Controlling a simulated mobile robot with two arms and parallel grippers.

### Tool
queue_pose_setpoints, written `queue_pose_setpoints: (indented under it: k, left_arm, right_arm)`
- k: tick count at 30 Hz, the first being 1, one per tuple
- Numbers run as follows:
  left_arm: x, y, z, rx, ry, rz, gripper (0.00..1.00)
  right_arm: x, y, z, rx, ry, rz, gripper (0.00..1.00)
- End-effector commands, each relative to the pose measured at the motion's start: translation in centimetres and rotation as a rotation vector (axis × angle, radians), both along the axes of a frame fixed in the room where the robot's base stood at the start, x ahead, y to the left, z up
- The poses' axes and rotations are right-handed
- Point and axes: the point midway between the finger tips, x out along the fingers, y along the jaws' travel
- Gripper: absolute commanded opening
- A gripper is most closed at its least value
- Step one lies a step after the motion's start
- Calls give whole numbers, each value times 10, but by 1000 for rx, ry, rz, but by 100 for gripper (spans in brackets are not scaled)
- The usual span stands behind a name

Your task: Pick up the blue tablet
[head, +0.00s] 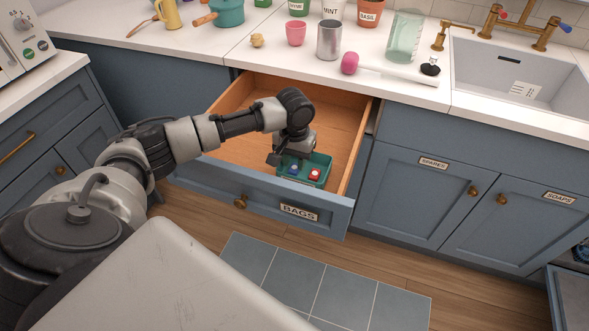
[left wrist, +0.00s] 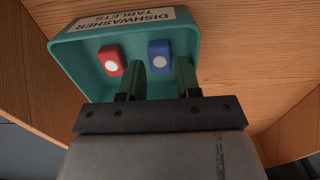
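A blue tablet (head: 293,171) with a pale round spot lies in a teal tray (head: 322,160) inside the open drawer. A red tablet (head: 314,175) lies to its right in the head view. My left gripper (head: 281,160) is over the tray, pointing down. In the left wrist view its two fingers (left wrist: 160,80) are apart with nothing between them. The blue tablet (left wrist: 159,56) shows just beyond the gap between the fingertips, and the red tablet (left wrist: 111,60) is left of the left finger. The tray (left wrist: 68,62) is labelled "DISHWASHER TABLETS". My right gripper is not in view.
The wooden drawer (head: 235,160), labelled "BAGS", is pulled out and otherwise looks empty where visible. The counter (head: 260,72) above holds pots, a metal cup (head: 329,40) and a glass jar (head: 404,37). A sink is at the right.

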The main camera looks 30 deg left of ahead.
Motion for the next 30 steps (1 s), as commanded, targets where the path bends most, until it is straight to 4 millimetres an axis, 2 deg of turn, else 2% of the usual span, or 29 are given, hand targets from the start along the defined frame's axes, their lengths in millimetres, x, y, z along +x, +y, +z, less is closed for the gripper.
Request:
queue_pose_setpoints:
  k: [1, 5, 13, 19, 30]
  left_arm:
    - [-1, 0, -9, 1, 2, 0, 33]
    - [0, 0, -21, 1, 0, 1, 33]
    - [0, 0, -23, 1, -2, 0, 33]
    - [0, 0, -23, 1, -2, 0, 3]
    - [0, 0, -16, 0, -3, 0, 3]
  right_arm:
    - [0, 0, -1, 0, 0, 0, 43]
    - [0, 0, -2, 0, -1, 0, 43]
    - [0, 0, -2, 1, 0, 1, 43]
    - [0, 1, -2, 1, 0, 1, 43]
    - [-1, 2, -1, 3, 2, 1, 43]
